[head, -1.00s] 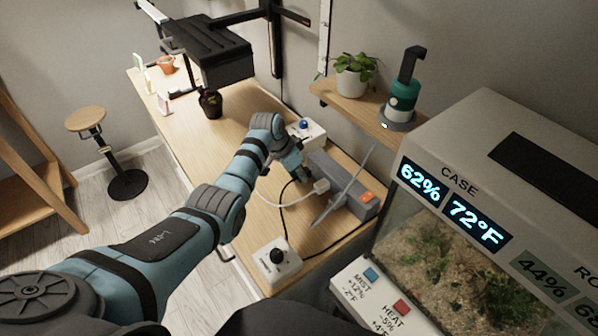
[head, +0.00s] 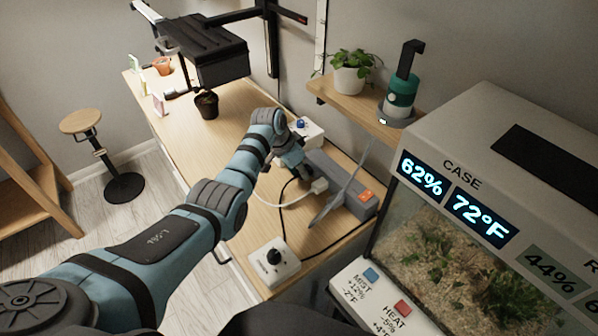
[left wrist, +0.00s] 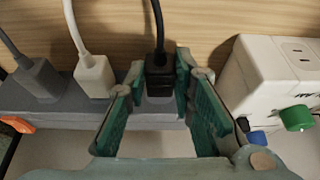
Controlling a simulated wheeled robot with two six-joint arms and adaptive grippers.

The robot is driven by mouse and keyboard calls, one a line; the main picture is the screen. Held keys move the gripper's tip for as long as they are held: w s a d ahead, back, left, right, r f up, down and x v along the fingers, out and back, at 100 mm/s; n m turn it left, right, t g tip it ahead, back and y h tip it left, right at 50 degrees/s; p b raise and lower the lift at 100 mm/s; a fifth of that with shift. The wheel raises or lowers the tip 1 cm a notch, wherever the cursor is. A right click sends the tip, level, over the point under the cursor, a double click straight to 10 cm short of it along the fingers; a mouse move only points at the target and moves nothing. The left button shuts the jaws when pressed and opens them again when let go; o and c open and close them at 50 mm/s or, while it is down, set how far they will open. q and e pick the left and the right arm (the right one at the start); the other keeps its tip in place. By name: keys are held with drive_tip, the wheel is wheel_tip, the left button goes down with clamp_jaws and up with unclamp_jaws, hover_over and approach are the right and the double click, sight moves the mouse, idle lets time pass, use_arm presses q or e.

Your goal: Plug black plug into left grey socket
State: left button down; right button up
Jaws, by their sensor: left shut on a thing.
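My left gripper (left wrist: 161,76) is shut on the black plug (left wrist: 158,76), one green-padded finger on each side of it. The plug's black cord (left wrist: 158,25) runs up and away in the left wrist view. The plug is at the grey power strip (left wrist: 60,115), at the end near the white box. I cannot tell how deep it sits, and the socket beneath is hidden. In the head view my left gripper (head: 297,168) is over the far end of the strip (head: 358,206), and the plug is hidden there. My right gripper is not in view.
A white plug (left wrist: 94,75) and a dark grey plug (left wrist: 40,80) sit in the strip beside the black one. A white outlet box (left wrist: 258,75) with a green knob stands close on the right. A dial box (head: 272,263) stands nearer on the wooden bench (head: 195,135).

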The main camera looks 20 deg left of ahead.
use_arm(q)
drive_tip(key=shift+w, duration=0.1)
drive_tip(key=c, duration=1.3)
unclamp_jaws()
